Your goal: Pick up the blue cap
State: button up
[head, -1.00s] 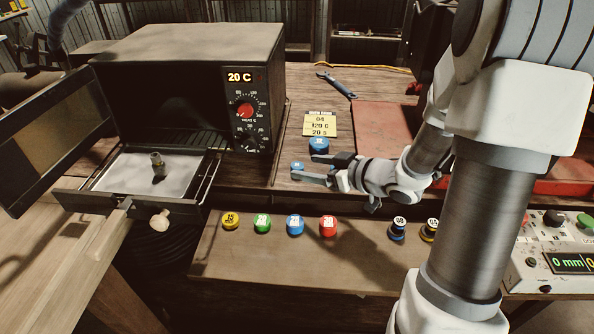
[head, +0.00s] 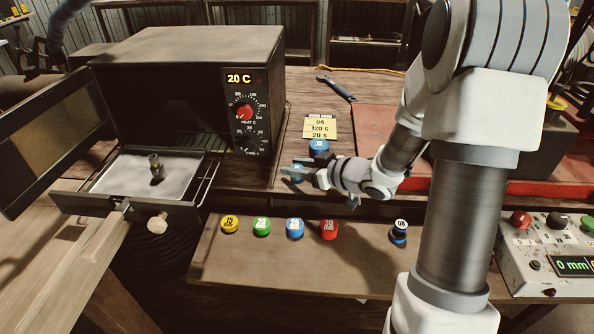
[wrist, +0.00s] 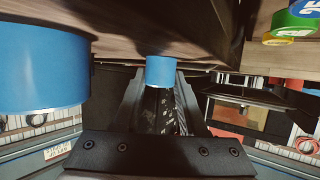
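A small blue cap (head: 297,173) stands on the bench front, by the fingertips of my gripper (head: 305,167). In the wrist view the blue cap (wrist: 160,70) shows between the tips of my gripper (wrist: 161,88), with a finger on each side. The fingers look open, and I cannot tell whether either touches it. A second blue piece (head: 319,146) stands just behind the upper finger; a large blue piece (wrist: 40,68) fills the left of the wrist view. Another blue cap (head: 295,228) with a white label sits on the lower front shelf.
Yellow (head: 230,224), green (head: 262,226) and red (head: 328,229) caps and a dark 08 piece (head: 398,231) share the shelf. An open oven (head: 190,70) with a pulled-out tray (head: 115,182) stands left. A control box (head: 545,255) is right. A yellow note (head: 320,127) stands behind.

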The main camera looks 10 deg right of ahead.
grip_shut()
jog(key=shift+r, duration=0.1)
